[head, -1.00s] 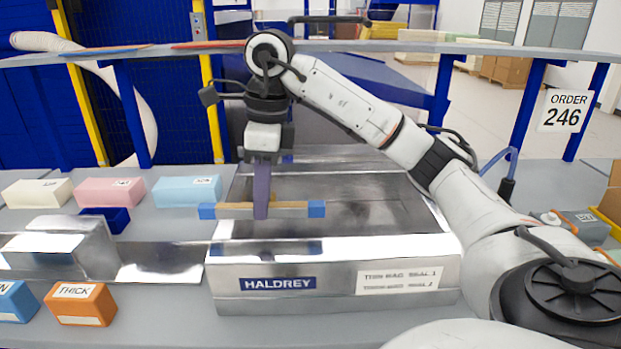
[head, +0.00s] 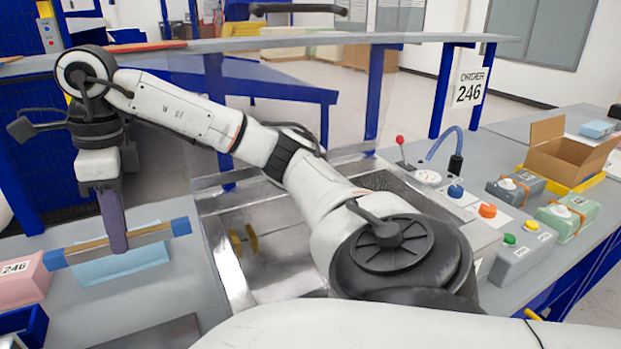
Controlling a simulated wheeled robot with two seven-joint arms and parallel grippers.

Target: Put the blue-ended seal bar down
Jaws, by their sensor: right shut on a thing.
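The seal bar (head: 150,236), a tan bar with blue ends, is held aloft, slightly tilted in the picture. My right gripper (head: 115,238) points down and is shut around the bar near its middle. The bar appears in front of a light blue foam block (head: 120,266) and hides part of it; the height between them is unclear. The silver sealing machine (head: 228,268) stands to the right of the bar, with its open bed partly hidden behind my right arm. My left gripper is not in view.
A pink block (head: 22,280) and a dark blue bin (head: 35,322) are at the left edge. Right of the machine are a red-knobbed lever (head: 400,141), a button box (head: 518,255), wrapped packs and an open carton (head: 567,158). Some grey table is bare below the blue block.

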